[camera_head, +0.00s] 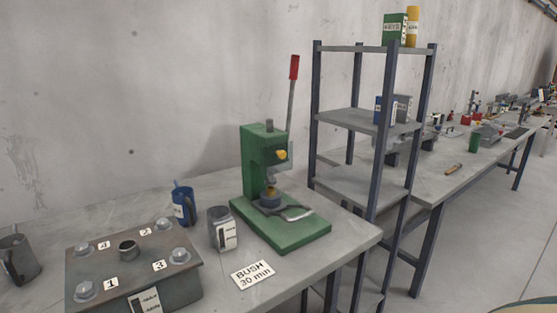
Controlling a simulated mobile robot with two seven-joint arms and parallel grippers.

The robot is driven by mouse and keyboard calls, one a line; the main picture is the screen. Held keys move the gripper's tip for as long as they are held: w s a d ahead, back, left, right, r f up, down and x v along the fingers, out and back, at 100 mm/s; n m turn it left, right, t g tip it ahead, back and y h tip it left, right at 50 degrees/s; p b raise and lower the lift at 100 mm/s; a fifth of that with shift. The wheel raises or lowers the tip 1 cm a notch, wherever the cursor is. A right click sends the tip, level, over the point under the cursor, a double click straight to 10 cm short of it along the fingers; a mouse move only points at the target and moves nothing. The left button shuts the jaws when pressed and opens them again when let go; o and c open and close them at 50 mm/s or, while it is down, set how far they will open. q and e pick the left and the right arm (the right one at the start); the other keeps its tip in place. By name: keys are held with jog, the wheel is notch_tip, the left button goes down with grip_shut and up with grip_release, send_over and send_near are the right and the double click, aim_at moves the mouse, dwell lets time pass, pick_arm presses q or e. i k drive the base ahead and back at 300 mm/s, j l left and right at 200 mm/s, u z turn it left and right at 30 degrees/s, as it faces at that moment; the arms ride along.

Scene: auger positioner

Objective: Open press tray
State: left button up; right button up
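A green bench press (262,165) stands upright near the right end of the near table. Its lever (293,82) has a red grip and points up. On its green base, under the ram, is a small dark round piece (270,199). A grey loop handle (297,213) sticks out from there toward the front right. I take this to be the press tray's handle; how far the tray is out I cannot tell. Neither of my grippers is in view.
A metal block (132,272) with numbered bolts, a grey mug-like can (222,229), a blue can (184,205) and a "BUSH 30 min" card (253,274) lie left of and before the press. A tall shelf rack (372,120) stands close on the right.

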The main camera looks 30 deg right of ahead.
aim_at(268, 207)
jog(key=l+z, duration=0.15)
jog(key=z, duration=0.2)
jog(key=i+l+z, duration=0.1)
jog(key=z, duration=0.25)
